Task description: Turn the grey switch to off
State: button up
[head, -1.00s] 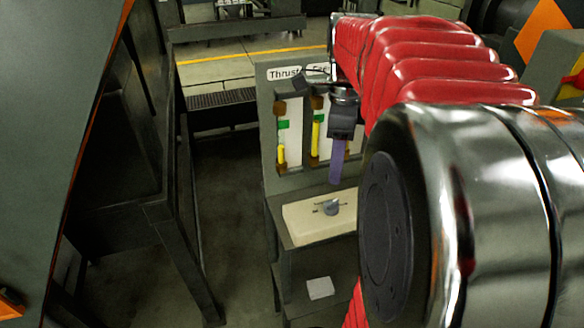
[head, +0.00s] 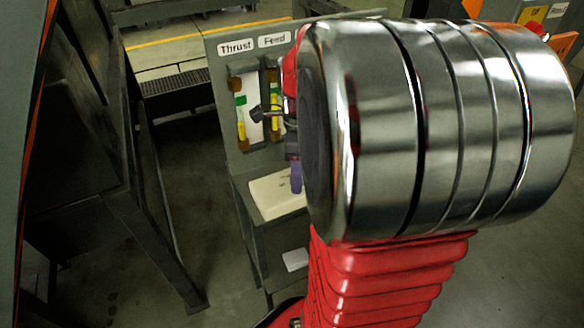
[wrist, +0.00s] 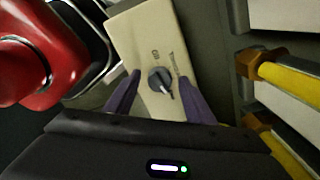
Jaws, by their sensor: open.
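The grey switch (wrist: 160,80) is a round knob with a pale pointer on a cream box (wrist: 130,30). In the wrist view the box carries an "ON" label above the knob and a second label to the right that I cannot read. My gripper (wrist: 156,88) is open, with one purple finger on each side of the knob. I cannot tell whether the fingers touch it. In the head view the cream box (head: 270,197) sits on a ledge below the gauges, and one purple fingertip of my gripper (head: 296,178) shows over it. My arm hides the knob there.
A grey panel labelled "Thrust" and "Feed" (head: 222,80) stands behind the box, with yellow gauges (head: 241,124). In the wrist view yellow gauge tubes (wrist: 285,72) are close on the right. A dark metal frame (head: 135,190) stands to the left.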

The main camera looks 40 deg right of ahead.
jog(key=shift+c, duration=0.3)
jog(key=c, duration=0.9)
jog(key=shift+a, duration=0.15)
jog(key=shift+c, duration=0.5)
